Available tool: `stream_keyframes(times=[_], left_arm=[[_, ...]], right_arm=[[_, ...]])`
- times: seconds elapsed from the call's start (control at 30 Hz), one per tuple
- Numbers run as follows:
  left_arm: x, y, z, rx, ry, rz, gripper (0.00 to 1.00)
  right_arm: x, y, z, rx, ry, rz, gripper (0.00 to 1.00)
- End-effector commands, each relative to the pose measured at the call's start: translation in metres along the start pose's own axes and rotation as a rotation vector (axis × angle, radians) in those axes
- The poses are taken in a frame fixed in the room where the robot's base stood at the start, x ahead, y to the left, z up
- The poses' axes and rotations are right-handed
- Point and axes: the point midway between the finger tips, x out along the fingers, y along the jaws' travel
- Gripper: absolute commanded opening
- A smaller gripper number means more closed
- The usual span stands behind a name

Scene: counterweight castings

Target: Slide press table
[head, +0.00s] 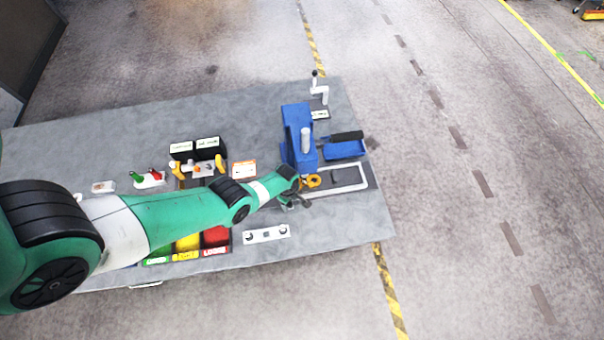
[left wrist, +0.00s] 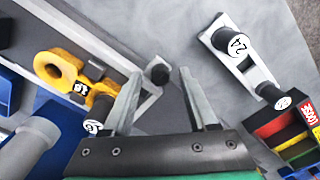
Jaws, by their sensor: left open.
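The blue press (head: 298,135) stands near the right end of the grey table. In front of it lies a flat dark bed with a pale rail (head: 362,184), seemingly the press table. A yellow ringed part (head: 312,181) lies at its left end. In the left wrist view this part (left wrist: 62,70) bears a label reading 16. My left gripper (head: 296,198) is at the bed's front left corner. In the left wrist view its open fingers (left wrist: 161,72) are on either side of a black knob (left wrist: 160,75) on a pale handle. Contact cannot be told. My right gripper is not seen.
A white bracket with two pegs (head: 267,235) lies in front; one peg reads 24 in the wrist view (left wrist: 235,43). Green, yellow and red bins (head: 215,238) stand left of it. Black bins (head: 208,145) and a blue tray (head: 345,150) stand farther back.

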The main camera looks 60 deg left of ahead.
Motion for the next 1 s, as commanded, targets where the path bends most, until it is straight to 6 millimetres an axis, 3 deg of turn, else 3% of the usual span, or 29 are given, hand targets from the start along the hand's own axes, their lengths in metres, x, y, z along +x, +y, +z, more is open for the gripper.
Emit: stream_keyframes(times=[0.03, 0.33, 0.67, 1.0], left_arm=[[0.0077, -0.0006, -0.0023, -0.005, 0.0, 0.0, 0.59], [0.0074, -0.0011, -0.0037, -0.008, 0.0, 0.0, 0.59], [0.0072, -0.001, -0.0034, -0.008, 0.0, 0.0, 0.01], [0.0072, -0.0009, -0.0033, -0.007, 0.0, 0.0, 0.0]], right_arm=[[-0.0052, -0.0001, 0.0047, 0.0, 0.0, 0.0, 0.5], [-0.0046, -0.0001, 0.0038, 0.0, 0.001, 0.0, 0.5], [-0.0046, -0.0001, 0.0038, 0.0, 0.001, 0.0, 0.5], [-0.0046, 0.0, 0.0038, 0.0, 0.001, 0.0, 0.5]])
